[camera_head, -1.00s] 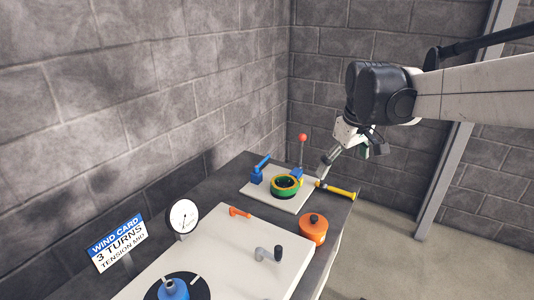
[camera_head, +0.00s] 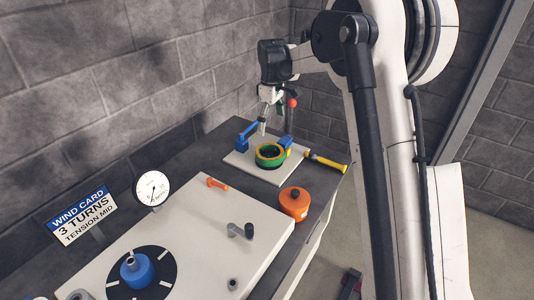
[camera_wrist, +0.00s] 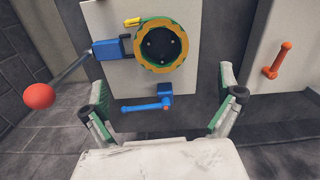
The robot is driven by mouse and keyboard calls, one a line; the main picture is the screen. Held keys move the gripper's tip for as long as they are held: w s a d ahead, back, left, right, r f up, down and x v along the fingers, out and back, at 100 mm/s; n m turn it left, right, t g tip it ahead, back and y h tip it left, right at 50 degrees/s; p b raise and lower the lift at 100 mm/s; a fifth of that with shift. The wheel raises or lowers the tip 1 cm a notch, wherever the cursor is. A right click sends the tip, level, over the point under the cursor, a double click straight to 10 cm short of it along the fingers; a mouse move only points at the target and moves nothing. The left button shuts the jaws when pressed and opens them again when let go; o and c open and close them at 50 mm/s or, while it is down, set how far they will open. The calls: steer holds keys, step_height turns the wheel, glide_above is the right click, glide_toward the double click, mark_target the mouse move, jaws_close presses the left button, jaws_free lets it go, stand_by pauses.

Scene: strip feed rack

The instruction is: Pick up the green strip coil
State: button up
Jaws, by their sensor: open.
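The green strip coil (camera_head: 268,164) lies on a small white plate (camera_head: 237,161) at the far end of the dark bench, beside blue fittings. In the wrist view, the coil (camera_wrist: 139,36) is a green ring with a yellow-orange inner band around a dark centre, at the upper middle. My gripper (camera_head: 262,131) is above the plate, just behind and left of the coil. In the wrist view, my gripper (camera_wrist: 162,90) has its fingers wide apart with nothing between them; the coil is beyond the fingertips and apart from them.
A blue lever (camera_wrist: 148,104) stands on the plate near the coil. A red-knobbed lever (camera_wrist: 39,96) and blue block (camera_wrist: 106,49) are beside it.

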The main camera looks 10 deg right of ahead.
step_height(320, 180, down, 13)
steer(key=shift+s+f, duration=0.1)
stand_by(0.6)
steer(key=shift+c, duration=0.4)
steer(key=c, duration=1.3)
